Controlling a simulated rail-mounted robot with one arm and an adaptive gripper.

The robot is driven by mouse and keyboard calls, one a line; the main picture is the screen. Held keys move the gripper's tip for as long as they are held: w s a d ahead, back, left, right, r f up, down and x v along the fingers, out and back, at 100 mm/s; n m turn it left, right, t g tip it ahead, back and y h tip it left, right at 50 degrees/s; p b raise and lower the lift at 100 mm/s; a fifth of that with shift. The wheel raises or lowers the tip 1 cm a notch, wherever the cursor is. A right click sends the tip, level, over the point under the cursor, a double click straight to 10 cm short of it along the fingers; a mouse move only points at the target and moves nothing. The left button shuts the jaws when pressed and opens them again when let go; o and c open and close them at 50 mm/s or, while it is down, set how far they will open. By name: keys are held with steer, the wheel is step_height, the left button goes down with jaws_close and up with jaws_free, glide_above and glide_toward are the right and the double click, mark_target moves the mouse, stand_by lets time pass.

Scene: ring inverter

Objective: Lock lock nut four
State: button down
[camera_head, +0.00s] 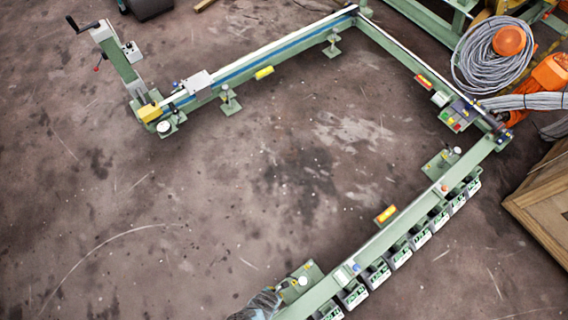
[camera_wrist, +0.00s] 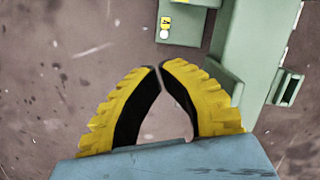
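My gripper (camera_wrist: 160,68) has two curved yellow fingers with black inner pads. Its tips meet or nearly meet, and the gap behind them shows only bare floor. No lock nut can be made out for certain. Ahead of the fingers in the wrist view is a small green block with a yellow number label (camera_wrist: 166,22) and a white round spot (camera_wrist: 164,34). The number is too blurred to read surely. In the head view, a grey part, probably of my arm, shows at the bottom edge beside a green foot plate (camera_head: 312,270) with a white round knob (camera_head: 303,281).
A green frame (camera_head: 372,248) with a row of several dark units (camera_head: 400,256) crosses the lower right. Blue-edged rails (camera_head: 262,62) run along the top. A grey cable coil (camera_head: 488,62) and a wooden crate (camera_head: 545,195) stand at right. The middle floor is clear.

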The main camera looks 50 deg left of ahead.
steer(key=w+a+f+b, duration=0.1)
steer(key=w+f+b, duration=0.5)
steer(key=f+b, duration=0.4)
steer(key=shift+w+a+b, duration=0.15)
steer(key=shift+a+b, duration=0.1)
steer(key=shift+b, duration=0.2)
stand_by(0.5)
